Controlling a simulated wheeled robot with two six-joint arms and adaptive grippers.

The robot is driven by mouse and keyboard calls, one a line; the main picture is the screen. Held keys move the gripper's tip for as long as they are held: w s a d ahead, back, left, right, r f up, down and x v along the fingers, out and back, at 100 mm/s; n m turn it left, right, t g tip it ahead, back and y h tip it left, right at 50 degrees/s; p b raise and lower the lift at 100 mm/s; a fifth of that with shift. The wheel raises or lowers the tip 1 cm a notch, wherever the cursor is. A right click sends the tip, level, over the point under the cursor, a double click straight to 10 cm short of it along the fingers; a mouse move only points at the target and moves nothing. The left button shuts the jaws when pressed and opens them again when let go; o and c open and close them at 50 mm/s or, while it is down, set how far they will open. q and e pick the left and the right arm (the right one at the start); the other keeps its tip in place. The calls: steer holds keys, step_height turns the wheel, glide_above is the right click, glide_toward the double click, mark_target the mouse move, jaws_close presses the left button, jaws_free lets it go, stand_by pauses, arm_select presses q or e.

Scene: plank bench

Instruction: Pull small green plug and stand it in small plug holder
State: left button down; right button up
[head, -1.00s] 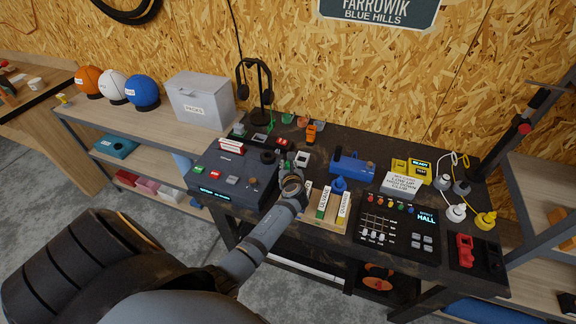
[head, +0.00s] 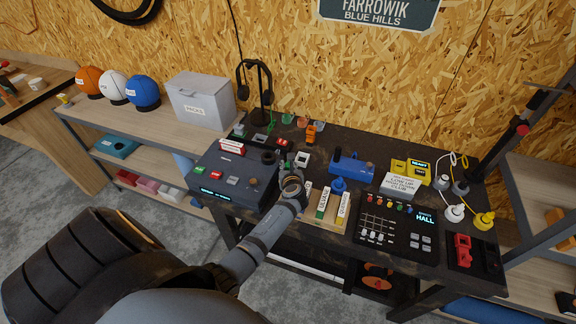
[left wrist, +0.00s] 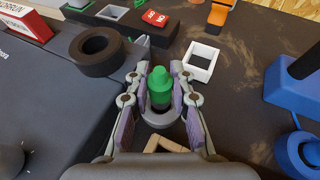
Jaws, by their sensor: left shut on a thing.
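The small green plug (left wrist: 160,84) stands between the fingers of my left gripper (left wrist: 160,92) in the left wrist view. The fingers are shut on its sides. A grey ring (left wrist: 164,118) shows around or just below its lower end; I cannot tell whether the plug is seated in it. A white square open frame (left wrist: 200,61), perhaps the small plug holder, sits just beyond and right of the plug. In the head view my left gripper (head: 290,165) is beside the dark control box, and the white frame (head: 303,159) is just past it. My right gripper is not in view.
A dark box (head: 233,175) with a black ring (left wrist: 95,51) on top lies left of the gripper. A blue device (head: 352,168) and a blue knob (left wrist: 300,153) are at the right. Red, green and orange parts stand behind. Labelled blocks (head: 333,206) lie in front.

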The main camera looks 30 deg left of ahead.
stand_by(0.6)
arm_select(q)
steer(key=shift+f+b, duration=0.35)
steer(key=shift+f, duration=0.35)
steer(key=c, duration=1.1)
jaws_free()
steer(key=shift+s, duration=0.1)
steer(key=v, duration=1.2)
steer(key=shift+r, duration=0.1)
